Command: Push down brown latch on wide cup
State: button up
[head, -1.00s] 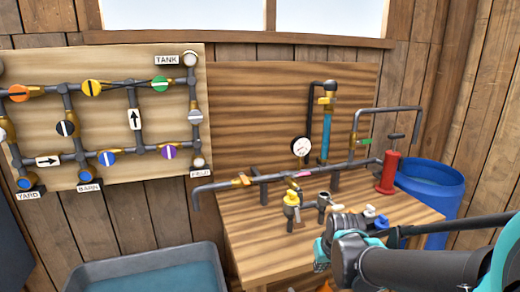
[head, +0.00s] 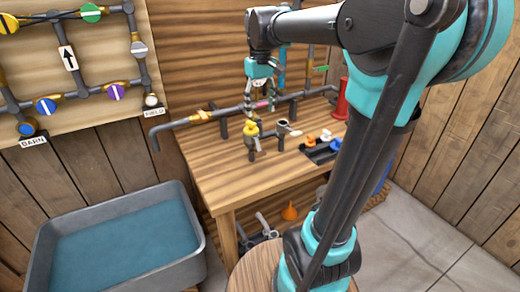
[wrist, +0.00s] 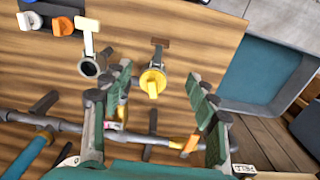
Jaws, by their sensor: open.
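On the bench stands a grey fitting topped with a yellow cap (head: 250,136); it also shows in the wrist view (wrist: 153,82). A brown tab (wrist: 160,42) sticks out from its side there. Beside it is an open grey cup (head: 283,127) with a dark mouth (wrist: 91,67) and a cream tab (wrist: 88,36). I cannot tell which of the two is the wide cup. My gripper (head: 258,100) is over the bench near the pipe, pointing down. In the wrist view its fingers (wrist: 158,108) are apart and empty, with the yellow cap seen between and beyond them.
A grey pipe (head: 180,123) runs along the bench behind the fittings. A black tray (head: 322,152) with orange, white and blue pieces lies to the right, and a red cylinder (head: 341,101) stands behind it. A water trough (head: 190,262) is on the floor at left. The bench front is clear.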

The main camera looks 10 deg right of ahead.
aim_at(260, 152)
notch_tip(260, 152, down, 17)
jog(key=shift+f, duration=0.1)
dwell(0.5)
